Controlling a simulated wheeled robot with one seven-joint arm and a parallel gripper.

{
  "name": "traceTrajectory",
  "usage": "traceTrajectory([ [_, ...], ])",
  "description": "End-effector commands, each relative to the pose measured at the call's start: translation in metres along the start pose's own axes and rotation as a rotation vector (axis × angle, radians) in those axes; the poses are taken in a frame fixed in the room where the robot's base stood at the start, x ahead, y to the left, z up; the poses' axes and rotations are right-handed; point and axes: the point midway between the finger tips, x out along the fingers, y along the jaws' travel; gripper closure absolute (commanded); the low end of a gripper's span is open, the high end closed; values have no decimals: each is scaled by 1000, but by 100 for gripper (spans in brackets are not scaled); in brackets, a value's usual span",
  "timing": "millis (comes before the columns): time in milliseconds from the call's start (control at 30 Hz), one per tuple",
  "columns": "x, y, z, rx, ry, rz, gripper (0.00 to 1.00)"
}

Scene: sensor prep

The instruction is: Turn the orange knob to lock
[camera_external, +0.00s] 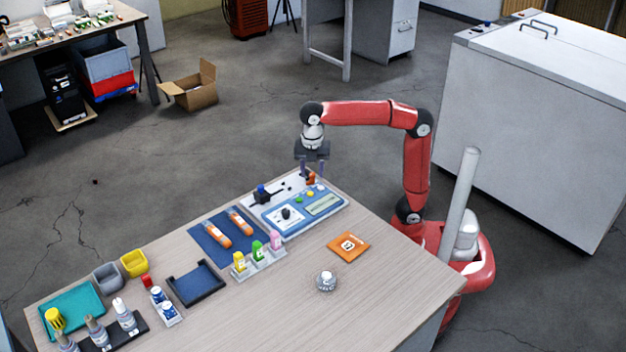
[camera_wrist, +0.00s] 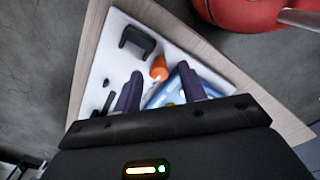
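The orange knob (camera_external: 311,179) is at the far right end of a white board (camera_external: 251,207) at the table's far edge. In the wrist view the orange knob (camera_wrist: 159,70) appears between the tips of my two dark fingers, with gaps on both sides. My gripper (camera_external: 312,169) points down over the knob, and it also shows in the wrist view (camera_wrist: 159,76). The fingers are apart and hold nothing that I can see. I cannot tell how far the tips are above the board. The knob's base is partly hidden.
A blue panel (camera_external: 325,205) with buttons and a dial lies beside the knob. A dark bracket (camera_wrist: 137,42) stands on the board. Trays, bottles and orange tools fill the table's left side. An orange square (camera_external: 348,246) and a silver round object (camera_external: 326,281) lie nearer.

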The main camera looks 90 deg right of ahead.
Motion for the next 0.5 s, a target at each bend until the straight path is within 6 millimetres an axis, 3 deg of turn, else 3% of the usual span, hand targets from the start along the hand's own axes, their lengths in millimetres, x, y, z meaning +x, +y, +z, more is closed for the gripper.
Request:
traceTrajectory([
  [33, 0, 0, 0, 0, 0, 0, 65],
  [300, 0, 0, 0, 0, 0, 0, 100],
  [500, -1, 0, 0, 8, 0, 0, 100],
])
